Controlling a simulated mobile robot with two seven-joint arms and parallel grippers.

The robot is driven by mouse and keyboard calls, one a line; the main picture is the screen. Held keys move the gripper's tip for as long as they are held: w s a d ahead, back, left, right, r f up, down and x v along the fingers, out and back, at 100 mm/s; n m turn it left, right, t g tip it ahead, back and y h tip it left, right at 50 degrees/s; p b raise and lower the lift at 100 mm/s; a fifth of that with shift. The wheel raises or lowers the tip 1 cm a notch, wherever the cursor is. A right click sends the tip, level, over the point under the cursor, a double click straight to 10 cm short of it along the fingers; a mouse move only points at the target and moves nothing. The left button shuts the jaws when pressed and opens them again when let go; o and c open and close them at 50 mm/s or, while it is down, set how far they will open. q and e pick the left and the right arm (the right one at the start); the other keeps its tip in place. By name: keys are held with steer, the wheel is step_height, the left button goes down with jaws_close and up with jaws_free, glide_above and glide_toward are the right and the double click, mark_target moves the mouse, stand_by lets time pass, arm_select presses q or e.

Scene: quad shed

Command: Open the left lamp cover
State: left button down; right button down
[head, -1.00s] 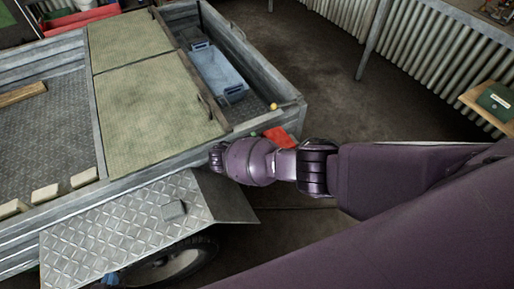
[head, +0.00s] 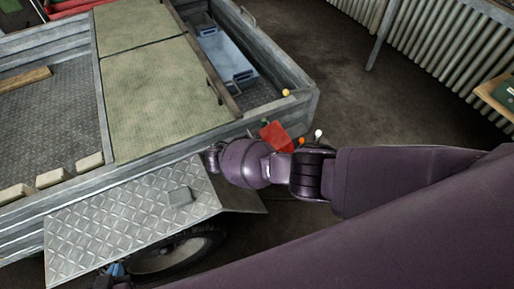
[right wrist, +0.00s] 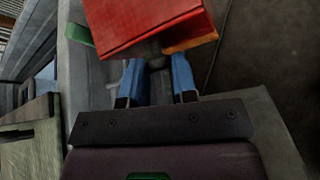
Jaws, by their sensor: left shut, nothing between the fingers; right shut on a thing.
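The red lamp cover (head: 276,136) is at the trailer's near right corner in the head view, standing tilted. An orange bulb (head: 301,141) and a white bulb (head: 318,133) show just to its right. In the right wrist view the cover (right wrist: 145,22) fills the top, with an orange part below its right side. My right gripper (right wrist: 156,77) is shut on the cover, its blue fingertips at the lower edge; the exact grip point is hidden. In the head view my arm hides this gripper. My left gripper (head: 117,269) is shut and empty at the bottom left, by the wheel.
The grey trailer (head: 168,146) carries green-beige panels (head: 160,100) and a blue-grey crate (head: 225,60). A tread-plate mudguard (head: 130,225) lies over the wheel (head: 175,255). A yellow ball (head: 285,92) tops the trailer's side. Floor behind the trailer is clear.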

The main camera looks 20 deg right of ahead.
steer(key=shift+s+d+f, duration=0.2)
steer(key=shift+f, duration=0.05)
steer(key=c, duration=0.9)
jaws_free()
steer(key=shift+d, duration=0.1)
arm_select(q)
steer(key=shift+s+f, duration=0.15)
steer(key=shift+f, duration=0.1)
arm_select(e)
steer(key=shift+w+r, duration=0.1)
arm_select(q)
steer(key=shift+s, duration=0.1)
arm_select(e)
steer(key=shift+r, duration=0.1)
